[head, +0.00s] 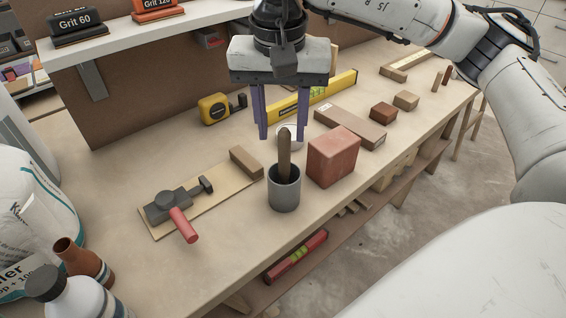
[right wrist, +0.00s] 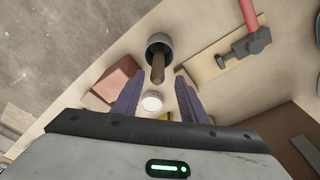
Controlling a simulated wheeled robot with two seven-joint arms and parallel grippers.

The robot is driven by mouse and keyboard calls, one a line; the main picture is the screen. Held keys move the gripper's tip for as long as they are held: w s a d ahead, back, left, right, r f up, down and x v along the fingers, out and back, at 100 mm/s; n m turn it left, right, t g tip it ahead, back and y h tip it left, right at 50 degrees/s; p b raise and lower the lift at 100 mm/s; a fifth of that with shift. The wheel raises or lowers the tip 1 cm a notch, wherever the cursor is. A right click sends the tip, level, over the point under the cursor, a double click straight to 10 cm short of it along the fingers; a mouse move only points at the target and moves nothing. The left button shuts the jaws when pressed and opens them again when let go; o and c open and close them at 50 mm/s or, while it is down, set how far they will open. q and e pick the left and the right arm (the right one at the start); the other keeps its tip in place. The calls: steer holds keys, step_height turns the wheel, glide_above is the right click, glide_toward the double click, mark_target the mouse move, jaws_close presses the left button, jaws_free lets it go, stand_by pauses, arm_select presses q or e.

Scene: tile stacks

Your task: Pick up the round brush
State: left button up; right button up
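A brown wooden handle (head: 284,155), which looks like the round brush's, stands up out of a grey cylindrical cup (head: 285,193) on the workbench. Its lower end is hidden inside the cup. My right gripper (head: 282,137) is open and empty, pointing down, with its two purple fingers spread above and behind the cup near the handle's top. In the right wrist view the handle (right wrist: 157,72) and cup (right wrist: 158,44) lie ahead of the open fingers (right wrist: 157,92), with nothing between the fingers that I can see held. My left gripper is not in view.
A reddish block (head: 333,157) stands just right of the cup. A board with a clamp-like tool (head: 172,205) lies to the left. A yellow level (head: 338,84) and tape measure (head: 214,108) lie farther back.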

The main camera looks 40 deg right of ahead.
mark_target(285, 147)
steer(key=f, duration=0.4)
steer(key=shift+s+d+f, duration=0.15)
steer(key=shift+d+f, duration=0.05)
steer(key=shift+d, duration=0.1)
steer(key=shift+f, duration=0.45)
jaws_close()
